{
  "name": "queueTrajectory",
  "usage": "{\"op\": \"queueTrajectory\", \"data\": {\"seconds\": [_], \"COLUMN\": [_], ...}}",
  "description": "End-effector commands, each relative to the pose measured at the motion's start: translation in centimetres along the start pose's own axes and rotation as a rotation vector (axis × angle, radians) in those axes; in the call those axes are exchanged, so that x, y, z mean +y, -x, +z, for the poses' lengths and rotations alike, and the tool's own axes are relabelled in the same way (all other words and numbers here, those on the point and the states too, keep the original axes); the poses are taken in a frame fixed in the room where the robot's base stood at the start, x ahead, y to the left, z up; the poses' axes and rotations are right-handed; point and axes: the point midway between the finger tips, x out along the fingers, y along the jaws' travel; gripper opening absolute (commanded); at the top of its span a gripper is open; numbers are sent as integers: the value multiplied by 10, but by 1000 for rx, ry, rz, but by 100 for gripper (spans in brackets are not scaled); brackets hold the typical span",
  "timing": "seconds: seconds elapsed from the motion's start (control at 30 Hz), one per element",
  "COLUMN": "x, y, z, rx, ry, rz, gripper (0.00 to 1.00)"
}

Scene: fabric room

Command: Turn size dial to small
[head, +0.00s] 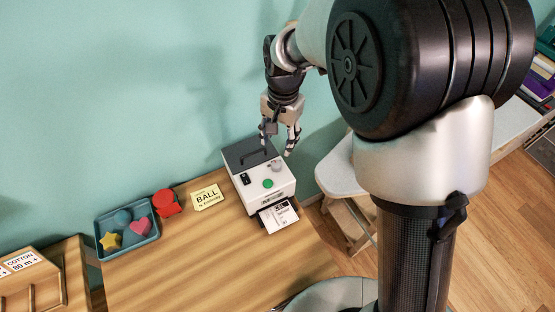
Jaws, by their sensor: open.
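A white and dark grey machine (284,186) stands at the right end of the wooden table. A grey round knob (276,165), which looks like the size dial, is on its top near the right edge. Its marking and setting are too small to read. My gripper (278,148) points down over the back of the machine, just above and behind the knob. It is open and empty. I cannot tell how far the fingertips are from the knob.
The machine also has a green button (268,183), a black switch (245,179) and a printed card (278,217) at its front. A yellow BALL card (207,198), a red object (166,204) and a blue tray (101,254) of shapes lie left. The table front (220,265) is clear. A white stool (340,175) stands right.

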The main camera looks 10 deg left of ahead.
Motion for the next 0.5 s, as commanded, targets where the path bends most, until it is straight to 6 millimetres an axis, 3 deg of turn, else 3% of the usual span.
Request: {"op": "queueTrajectory", "data": {"seconds": [0.03,0.2,0.5], "x": [1,1,0], "y": [-15,-53,-102], "z": [1,1,0], "rx": [-3,-3,-1], "ry": [0,1,1], "rz": [3,3,1], "gripper": [46,46,46]}}
